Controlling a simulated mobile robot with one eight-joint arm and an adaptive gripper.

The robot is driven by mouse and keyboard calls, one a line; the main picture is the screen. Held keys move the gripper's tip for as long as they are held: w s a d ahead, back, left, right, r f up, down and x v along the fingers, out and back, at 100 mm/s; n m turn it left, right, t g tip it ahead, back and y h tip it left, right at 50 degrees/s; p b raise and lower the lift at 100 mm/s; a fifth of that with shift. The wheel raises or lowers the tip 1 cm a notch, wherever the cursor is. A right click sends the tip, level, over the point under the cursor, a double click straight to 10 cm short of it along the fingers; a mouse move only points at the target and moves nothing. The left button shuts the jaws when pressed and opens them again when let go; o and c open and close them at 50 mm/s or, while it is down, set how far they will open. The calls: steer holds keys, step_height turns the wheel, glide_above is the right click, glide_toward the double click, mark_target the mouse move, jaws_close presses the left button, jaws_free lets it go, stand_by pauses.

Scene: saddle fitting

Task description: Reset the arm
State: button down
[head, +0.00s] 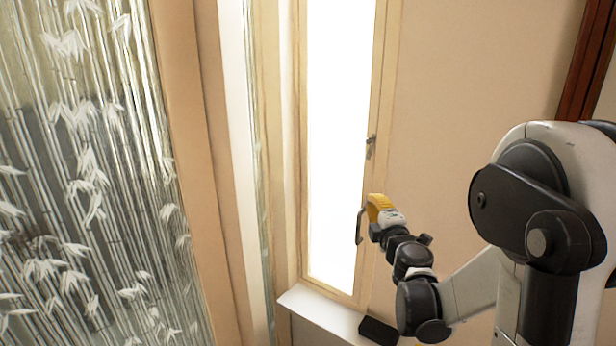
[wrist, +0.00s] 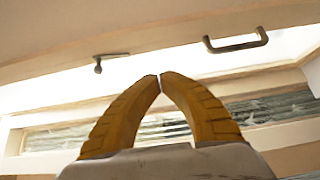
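My gripper (head: 378,203) is raised in front of the tall bright window in the head view, with its yellow fingers bent over at the top of the arm. In the wrist view my gripper (wrist: 161,77) has both yellow ridged fingers meeting at their tips. Nothing shows between them. My arm reaches out from the right side of the head view with its joints bent.
The window frame (head: 380,90) carries a small lever handle (head: 371,145) and a dark U-shaped pull handle (head: 360,228) close beside my gripper. A white sill (head: 320,310) lies below, with a dark object (head: 378,331) at its right end. A bamboo-patterned glass panel (head: 90,180) stands left.

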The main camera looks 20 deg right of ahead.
steer(key=s+a+r+m+g+h, duration=0.3)
steer(key=s+r+m+h, duration=0.15)
steer(key=s+m, duration=0.55)
steer(key=s+a+f+m+g+y, duration=0.3)
steer(key=s+a+f+y, duration=0.1)
steer(key=s+a, duration=0.4)
steer(key=s+a+f+m+g+y, duration=0.2)
steer(key=s+a+f+g+y, duration=0.2)
steer(key=s+a+f, duration=0.3)
steer(key=s+a, duration=0.2)
steer(key=s, duration=0.2)
steer(key=shift+s+a+f+m+g, duration=0.2)
steer(key=shift+s+a+m+g, duration=0.1)
steer(key=shift+m, duration=0.1)
steer(key=shift+d, duration=0.1)
